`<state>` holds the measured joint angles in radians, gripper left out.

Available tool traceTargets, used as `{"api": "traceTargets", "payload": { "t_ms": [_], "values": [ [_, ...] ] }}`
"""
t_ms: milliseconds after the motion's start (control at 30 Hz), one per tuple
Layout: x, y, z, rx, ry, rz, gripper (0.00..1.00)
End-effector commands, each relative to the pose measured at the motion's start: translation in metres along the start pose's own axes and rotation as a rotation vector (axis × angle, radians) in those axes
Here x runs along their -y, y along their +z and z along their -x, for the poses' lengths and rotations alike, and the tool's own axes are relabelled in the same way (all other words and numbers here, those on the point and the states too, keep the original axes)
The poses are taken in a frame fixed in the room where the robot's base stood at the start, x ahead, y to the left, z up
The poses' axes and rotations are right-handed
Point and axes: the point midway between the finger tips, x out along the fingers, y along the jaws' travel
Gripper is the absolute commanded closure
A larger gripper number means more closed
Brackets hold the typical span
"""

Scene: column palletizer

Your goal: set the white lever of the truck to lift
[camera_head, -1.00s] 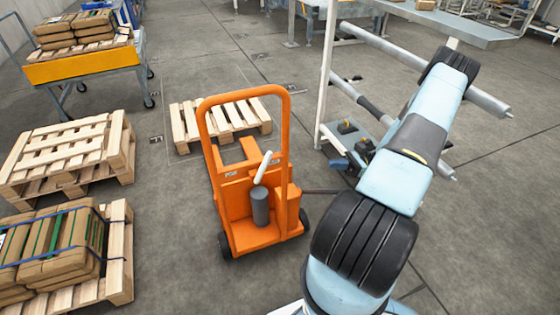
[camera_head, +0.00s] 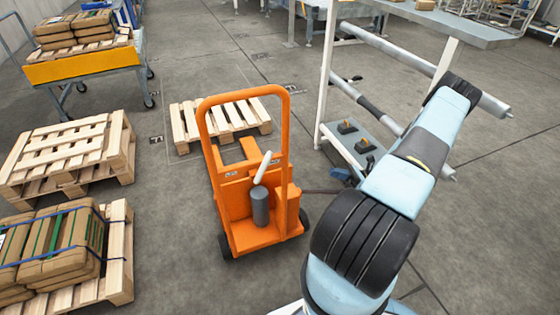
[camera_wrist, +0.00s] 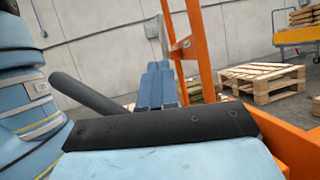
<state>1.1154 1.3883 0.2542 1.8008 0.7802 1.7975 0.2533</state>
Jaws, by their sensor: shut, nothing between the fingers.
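The orange truck (camera_head: 252,235) stands mid-floor in the head view, its tall looped handle upright. Its white lever (camera_head: 263,167) tilts up and to the right above a dark grey cylinder (camera_head: 260,206). My gripper (camera_head: 344,173) is mostly hidden by my arm in the head view, right of the truck and apart from the lever. In the wrist view my gripper (camera_wrist: 157,70) shows narrow blue fingers, shut and empty. The truck's orange frame (camera_wrist: 200,50) rises just beyond them. A pale piece near the fingertips may be the lever; I cannot tell whether they touch.
A pallet (camera_head: 220,118) lies behind the truck. Stacked pallets (camera_head: 70,155) and a pallet of strapped sacks (camera_head: 65,245) stand left. A yellow-sided cart (camera_head: 80,65) is at back left. A rack with grey rollers (camera_head: 365,100) stands behind my arm. Floor between pallets and truck is clear.

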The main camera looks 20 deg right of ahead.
Motion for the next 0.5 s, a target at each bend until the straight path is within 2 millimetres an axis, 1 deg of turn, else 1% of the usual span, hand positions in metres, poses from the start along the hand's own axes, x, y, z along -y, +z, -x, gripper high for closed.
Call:
{"api": "traceTargets", "payload": {
  "t_ms": [500],
  "values": [
    [-0.001,0.001,-0.089,0.0,0.002,-0.001,1.0]
  ]
}}
